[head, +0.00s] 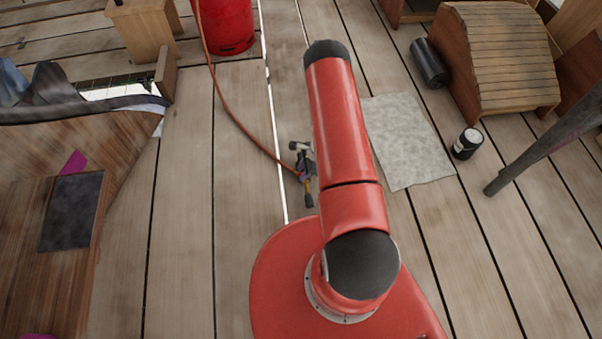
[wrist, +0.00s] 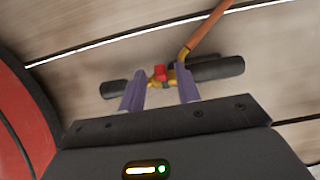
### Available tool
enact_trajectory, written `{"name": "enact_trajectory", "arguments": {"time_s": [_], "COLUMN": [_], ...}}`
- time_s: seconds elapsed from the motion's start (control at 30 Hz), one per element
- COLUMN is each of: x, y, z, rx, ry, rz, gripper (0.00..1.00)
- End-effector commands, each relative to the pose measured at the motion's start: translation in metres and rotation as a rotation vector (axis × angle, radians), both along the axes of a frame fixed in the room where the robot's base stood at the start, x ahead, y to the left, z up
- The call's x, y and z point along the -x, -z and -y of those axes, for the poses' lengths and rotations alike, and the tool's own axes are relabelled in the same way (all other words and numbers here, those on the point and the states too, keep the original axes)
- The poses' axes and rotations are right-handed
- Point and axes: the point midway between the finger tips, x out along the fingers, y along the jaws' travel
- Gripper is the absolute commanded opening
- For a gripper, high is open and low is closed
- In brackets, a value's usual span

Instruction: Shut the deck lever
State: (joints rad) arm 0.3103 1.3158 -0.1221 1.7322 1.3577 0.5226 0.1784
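The deck lever appears to be the small fitting with a red piece and yellow parts on a dark bar (wrist: 218,69), seen in the wrist view. In the head view the fitting (head: 308,199) sits low by the deck, left of my red arm. My gripper (wrist: 160,76) has two purple fingers spread apart, with the red piece between their tips. I cannot tell whether the fingers touch it. In the head view my arm hides most of my gripper, and the lever's exact position is too small to tell.
An orange-brown hose (head: 236,122) runs from the fitting to a red container (head: 223,25). A grey cloth (head: 408,140), a dark can (head: 467,143) and a slatted wooden piece (head: 505,60) lie to the right. A wooden structure (head: 120,140) stands left. Bare planks (head: 185,220) lie between.

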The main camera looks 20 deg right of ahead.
Motion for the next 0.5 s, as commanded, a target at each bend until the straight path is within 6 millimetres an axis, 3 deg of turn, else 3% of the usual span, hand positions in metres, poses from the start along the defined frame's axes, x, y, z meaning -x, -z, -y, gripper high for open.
{"name": "enact_trajectory", "arguments": {"time_s": [0.2,0.47,0.5], "x": [-0.002,-0.003,-0.003], "y": [0.017,0.018,0.018], "z": [-0.007,-0.008,-0.008], "rx": [0.0,0.0,0.0], "ry": [-0.001,-0.001,-0.001], "rz": [0.0,0.001,0.0], "gripper": [0.33,0.33,0.29]}}
